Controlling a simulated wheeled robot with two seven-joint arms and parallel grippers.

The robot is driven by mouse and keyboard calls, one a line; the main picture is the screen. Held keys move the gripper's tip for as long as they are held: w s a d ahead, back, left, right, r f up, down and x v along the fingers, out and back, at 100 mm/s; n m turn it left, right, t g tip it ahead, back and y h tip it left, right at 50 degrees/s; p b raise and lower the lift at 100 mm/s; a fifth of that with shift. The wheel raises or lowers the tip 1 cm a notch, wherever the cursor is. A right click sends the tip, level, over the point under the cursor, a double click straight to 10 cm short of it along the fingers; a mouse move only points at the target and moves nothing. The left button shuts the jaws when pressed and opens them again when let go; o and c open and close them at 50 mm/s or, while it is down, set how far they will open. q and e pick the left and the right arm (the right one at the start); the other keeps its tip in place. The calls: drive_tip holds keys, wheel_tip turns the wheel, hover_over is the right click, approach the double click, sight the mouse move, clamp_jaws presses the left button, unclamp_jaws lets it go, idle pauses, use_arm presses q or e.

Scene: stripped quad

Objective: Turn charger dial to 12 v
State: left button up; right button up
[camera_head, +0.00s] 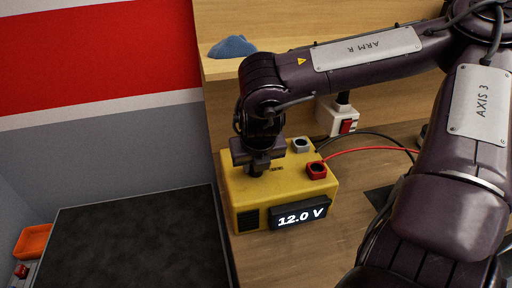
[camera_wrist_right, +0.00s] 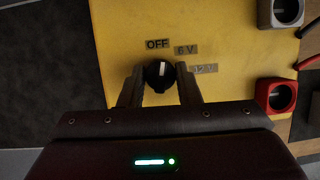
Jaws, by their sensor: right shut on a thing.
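The yellow charger (camera_head: 290,194) stands on the wooden bench, and its display (camera_head: 300,216) reads 12.0 V. In the right wrist view the black dial (camera_wrist_right: 159,76) sits on the yellow top, with labels OFF, 6 V and 12 V (camera_wrist_right: 204,69) around its upper and right side. The dial's white mark points about straight up in that view. My right gripper (camera_wrist_right: 160,88) is shut on the dial, one finger on each side; in the head view it reaches down onto the charger (camera_head: 257,168) and hides the dial. My left gripper is not in view.
A red terminal (camera_head: 316,170) and a grey terminal (camera_head: 300,145) sit on the charger's right side. A red cable (camera_head: 365,150) and a black cable run right. A white switch box (camera_head: 338,118) is behind. A blue cloth (camera_head: 232,46) lies on the shelf.

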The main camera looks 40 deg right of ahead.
drive_tip(key=m+b, duration=0.2)
drive_tip(key=m+g+h+b, duration=0.1)
drive_tip(key=shift+w+f+m, duration=0.1)
drive_tip(key=shift+f+m, duration=0.15)
drive_tip(key=shift+m, duration=0.05)
drive_tip(key=m+g+b, duration=0.1)
drive_tip(key=m+b, duration=0.2)
drive_tip(key=shift+w+a+m+h, duration=0.1)
drive_tip(key=shift+m+h, duration=0.2)
drive_tip(key=shift+r+m+g+b, duration=0.15)
drive_tip(key=shift+m+g+b, duration=0.5)
drive_tip(key=shift+m, duration=0.75)
drive_tip(key=shift+r+m+g, duration=0.2)
drive_tip(key=shift+m+g, duration=0.25)
drive_tip(key=shift+m, duration=0.45)
drive_tip(key=shift+w+r+m+g+p, duration=0.1)
drive_tip(key=shift+m+g+p, duration=0.3)
drive_tip(key=shift+m+p, duration=0.65)
drive_tip(key=shift+m+g+p, duration=0.3)
drive_tip(key=shift+m+p, duration=0.4)
drive_tip(key=shift+m, duration=0.05)
drive_tip(key=shift+f, duration=0.2)
